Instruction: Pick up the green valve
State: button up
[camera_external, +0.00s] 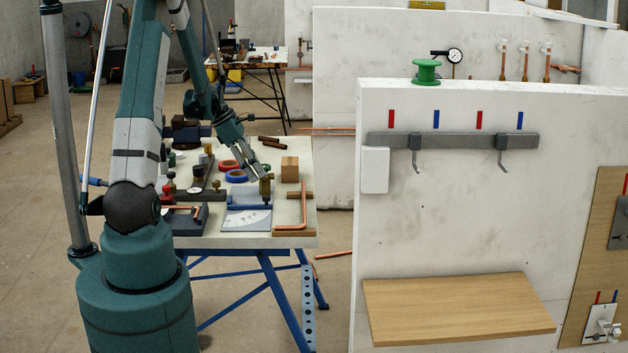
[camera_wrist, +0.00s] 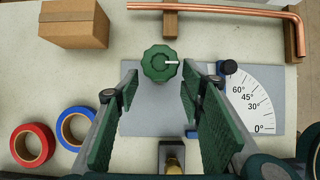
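The green valve (camera_wrist: 160,63) is a round, lobed knob with a white pointer mark to the right. In the wrist view it sits at the far edge of a grey plate (camera_wrist: 146,115) with a printed angle scale. My gripper (camera_wrist: 160,72) is open and empty, with its green-padded fingers on either side of the valve in the picture; I cannot tell their height above it. In the external view my gripper (camera_external: 257,175) points down over the workbench (camera_external: 300,240). I cannot make out the valve there.
A copper pipe (camera_wrist: 220,8) lies beyond. A brass fitting (camera_wrist: 172,163) is at the near side.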

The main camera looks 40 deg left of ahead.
aim_at(266, 182)
jog(key=shift+w+d+f, duration=0.2)
jog(key=shift+f, duration=0.4)
jog(key=shift+x, duration=2.6)
jog(key=shift+w, duration=0.1)
jog(key=c, duration=1.2)
jog(key=shift+r, duration=0.2)
jog(key=shift+r, duration=4.9)
